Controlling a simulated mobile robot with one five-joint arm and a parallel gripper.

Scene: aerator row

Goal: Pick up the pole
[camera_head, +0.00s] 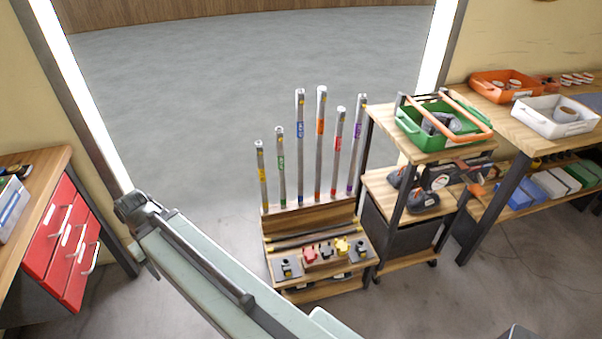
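Several slim grey poles stand upright in a row in a wooden rack (310,218), in the middle of the head view. From left to right they have a yellow label (262,175), a green label (281,165), a blue label (300,132), an orange label (320,126), a red label (337,145) and a purple label (357,131). Their heights differ. The frame does not show which one is the pole meant. My pale arm crosses the lower left, in front of and left of the rack. My gripper's fingers are not visible.
The rack's front shelf holds red, black and yellow parts (326,252). A shelf cart (385,185) with a green crate (440,137) stands close on the right, beside a workbench (515,130). A red drawer cabinet (65,235) is at left. Open floor lies behind the poles.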

